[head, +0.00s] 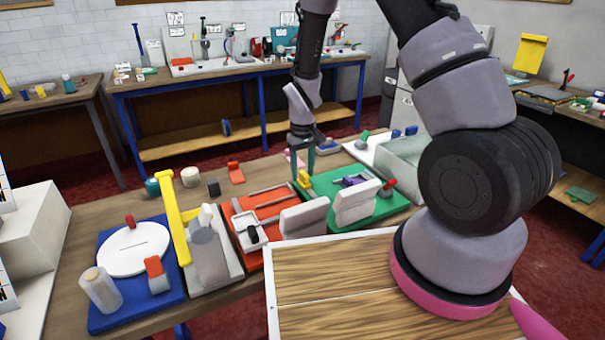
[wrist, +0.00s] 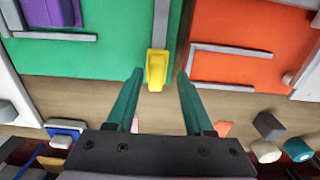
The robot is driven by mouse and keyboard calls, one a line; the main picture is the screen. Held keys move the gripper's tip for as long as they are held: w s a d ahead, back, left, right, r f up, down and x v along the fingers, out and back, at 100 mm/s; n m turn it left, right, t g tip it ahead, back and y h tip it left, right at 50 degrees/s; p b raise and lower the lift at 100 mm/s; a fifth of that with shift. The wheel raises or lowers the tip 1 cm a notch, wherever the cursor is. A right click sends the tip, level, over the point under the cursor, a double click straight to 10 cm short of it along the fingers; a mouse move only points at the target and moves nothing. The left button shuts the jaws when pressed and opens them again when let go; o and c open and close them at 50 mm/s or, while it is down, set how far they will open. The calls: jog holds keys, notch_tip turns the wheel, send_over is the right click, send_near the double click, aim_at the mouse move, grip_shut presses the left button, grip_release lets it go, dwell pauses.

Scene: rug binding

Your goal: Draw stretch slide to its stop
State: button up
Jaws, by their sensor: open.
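A green board (head: 385,208) lies on the bench, with a yellow block (head: 304,180) at its far left edge. In the wrist view the yellow block (wrist: 157,68) sits at the end of a grey bar (wrist: 161,25) on the green board (wrist: 95,55). This looks like the stretch slide, but I cannot be sure. My gripper (head: 303,165) is just over the yellow block, pointing down. In the wrist view my gripper (wrist: 160,74) is open, with the block between its fingertips. I cannot tell whether either finger touches it.
An orange board (head: 258,215) with grey rails lies left of the green one. A purple part (head: 352,181) and a white upright block (head: 356,203) stand on the green board. A yellow lever (head: 172,215) rises farther left. A pale tray (head: 400,160) lies to the right.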

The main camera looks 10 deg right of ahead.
notch_tip(320, 180, up, 10)
dwell(0.3)
jog(key=shift+f, duration=0.1)
notch_tip(320, 180, up, 20)
jog(key=m+t+y, duration=0.2)
jog(key=m+t, duration=0.1)
jog(key=m, duration=0.1)
send_over(303, 174)
jog(key=s+d, duration=0.6)
jog(key=d, duration=0.1)
jog(key=s+d+r+m+t, duration=0.2)
jog(key=s+r, duration=0.3)
jog(key=s, duration=0.2)
jog(key=s+d+r+m+t, duration=0.1)
jog(key=s+d+r+t, duration=0.1)
jog(key=s+r, duration=0.4)
jog(key=shift+s+d+m, duration=0.4)
jog(key=shift+s, duration=0.25)
